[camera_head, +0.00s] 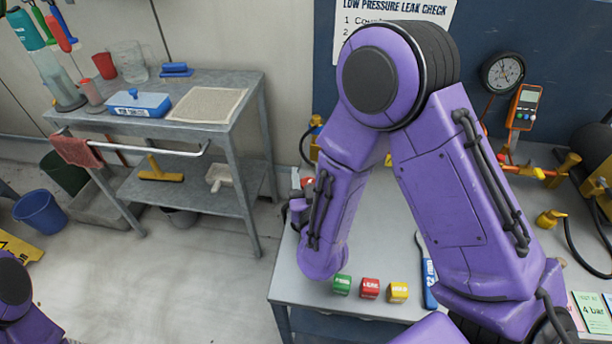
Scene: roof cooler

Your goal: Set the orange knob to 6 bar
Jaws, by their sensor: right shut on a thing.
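My right arm reaches over the bench, and its right gripper (298,192) is small and partly hidden beside the forearm, at the bench's left edge. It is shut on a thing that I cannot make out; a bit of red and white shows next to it. No orange knob shows clearly, and its setting cannot be read. A round black gauge (502,72) hangs on the blue panel, too small to read. An orange handheld meter (523,107) hangs to its right. My left gripper is out of view.
Green (341,285), red (370,288) and yellow (398,292) blocks stand at the front edge of the grey bench (385,240). Yellow fittings (540,172) and hoses lie at the right.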

